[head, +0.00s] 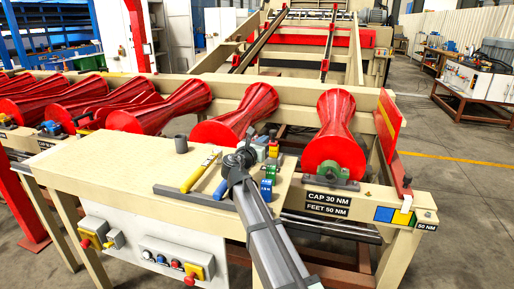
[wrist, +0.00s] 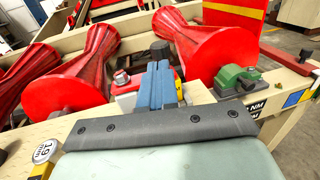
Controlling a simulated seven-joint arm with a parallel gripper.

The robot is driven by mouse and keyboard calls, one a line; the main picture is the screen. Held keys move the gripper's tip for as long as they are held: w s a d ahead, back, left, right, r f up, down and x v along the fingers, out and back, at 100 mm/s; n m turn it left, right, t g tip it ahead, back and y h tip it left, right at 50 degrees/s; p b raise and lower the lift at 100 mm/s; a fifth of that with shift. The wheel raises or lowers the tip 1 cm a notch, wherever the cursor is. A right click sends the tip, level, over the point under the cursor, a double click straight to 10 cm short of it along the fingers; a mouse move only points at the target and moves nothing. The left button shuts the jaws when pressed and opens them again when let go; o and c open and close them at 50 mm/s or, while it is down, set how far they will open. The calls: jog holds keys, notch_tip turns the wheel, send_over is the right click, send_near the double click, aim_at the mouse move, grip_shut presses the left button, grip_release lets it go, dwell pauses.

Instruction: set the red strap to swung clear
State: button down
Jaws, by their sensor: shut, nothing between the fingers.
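A narrow dark red bar, which looks like the red strap (head: 398,179), lies along the right end of the cream frame, below an upright red plate. I cannot tell whether the strap is fastened.
Large red rollers (head: 334,130) line the frame behind the worktable (head: 110,155). A green bearing block (wrist: 238,79) sits between my fingers and the strap. Small coloured blocks and a yellow tool (head: 200,172) lie near my gripper. Open floor lies to the right.

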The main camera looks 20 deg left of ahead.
aim_at(272, 135)
jog(key=shift+w+d, duration=0.2)
jog(key=shift+w, duration=0.7)
jog(key=shift+w+d, duration=0.2)
jog(key=shift+w, duration=0.7)
